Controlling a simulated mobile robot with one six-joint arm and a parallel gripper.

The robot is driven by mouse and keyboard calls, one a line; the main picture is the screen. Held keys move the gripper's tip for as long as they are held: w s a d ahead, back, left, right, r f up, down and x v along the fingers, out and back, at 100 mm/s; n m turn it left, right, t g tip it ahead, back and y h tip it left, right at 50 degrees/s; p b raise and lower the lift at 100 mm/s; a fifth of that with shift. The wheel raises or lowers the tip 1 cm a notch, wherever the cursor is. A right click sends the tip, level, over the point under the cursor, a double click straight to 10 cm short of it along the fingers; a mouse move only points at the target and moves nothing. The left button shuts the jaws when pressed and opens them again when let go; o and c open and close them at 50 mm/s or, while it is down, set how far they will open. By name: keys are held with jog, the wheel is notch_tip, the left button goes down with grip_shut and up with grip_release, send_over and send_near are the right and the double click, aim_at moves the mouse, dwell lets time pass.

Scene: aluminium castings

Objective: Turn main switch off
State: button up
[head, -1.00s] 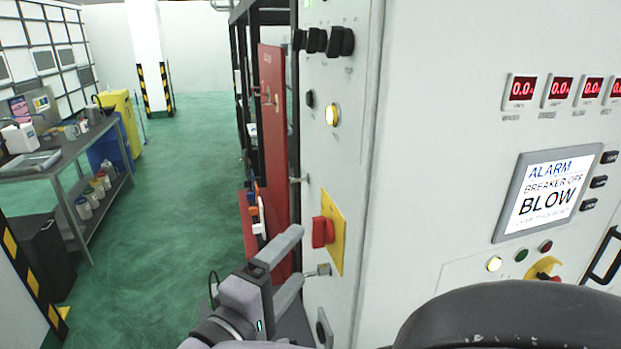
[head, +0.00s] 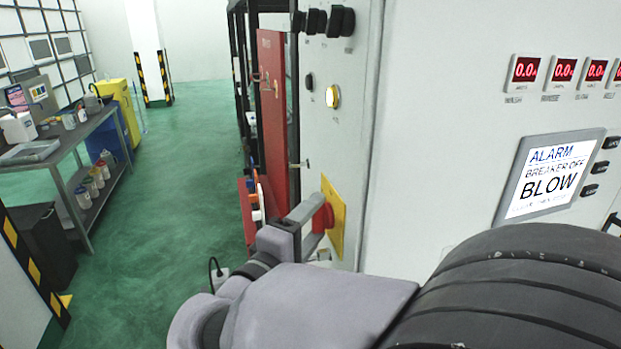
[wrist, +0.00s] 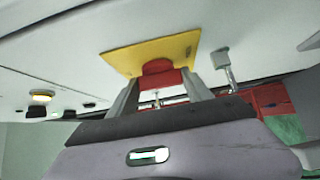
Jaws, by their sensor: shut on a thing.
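The main switch is a red handle (head: 323,218) on a yellow plate (head: 338,220) on the narrow side face of the grey cabinet. In the head view my gripper (head: 312,212) is at the red handle, and its near finger hides part of it. In the wrist view the red handle (wrist: 160,74) sits between the two fingers of my gripper (wrist: 160,92), in front of the yellow plate (wrist: 150,55). The fingers are shut on the handle. The handle's exact angle is hard to tell.
The cabinet front has a screen (head: 548,176) reading "ALARM BREAKER OFF BLOW" and red digital meters (head: 565,70). A lit yellow lamp (head: 333,96) and black knobs (head: 341,21) sit above the switch. A metal latch (wrist: 225,62) is close beside the gripper. A red panel (head: 272,130) stands behind.

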jog(key=shift+r+p, duration=0.1)
jog(key=shift+p, duration=0.2)
jog(key=n+g+p, duration=0.1)
jog(key=p, duration=0.3)
jog(key=shift+r+n+g+y, duration=0.4)
jog(key=n+g+p, duration=0.1)
jog(key=g+p, duration=0.1)
jog(key=p, duration=0.4)
jog(key=n+g+p, duration=0.2)
jog(key=p, duration=0.4)
jog(key=n+g+p, duration=0.1)
jog(key=g+p, duration=0.1)
jog(key=p, duration=0.3)
jog(key=shift+w+a+r+n+g+p, duration=0.1)
jog(key=shift+w+r+n+g+p, duration=0.05)
jog(key=shift+w+n+g+p, duration=0.2)
jog(key=shift+s+p, duration=0.1)
jog(key=shift+p, duration=0.25)
jog(key=o, duration=1.3)
jog(key=shift+o, duration=0.2)
